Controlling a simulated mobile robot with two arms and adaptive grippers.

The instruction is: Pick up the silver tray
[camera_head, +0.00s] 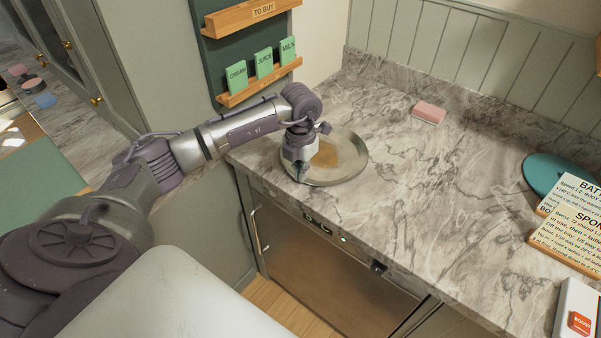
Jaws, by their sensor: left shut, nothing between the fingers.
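The silver tray (345,171) is round and shallow with a brownish patch in its middle. It lies on the marble counter near the counter's left front corner. My left gripper (301,176) is shut and empty, pointing down at the tray's left edge. It hides part of that edge, and I cannot tell whether the fingertips touch it. My right gripper is not in view.
A pink block (429,113) sits farther back on the marble counter (440,200). A teal round item (556,174), recipe cards (570,222) and a white box (577,310) stand at the right. A green board with small cards (263,63) hangs behind my left arm. The counter's middle is clear.

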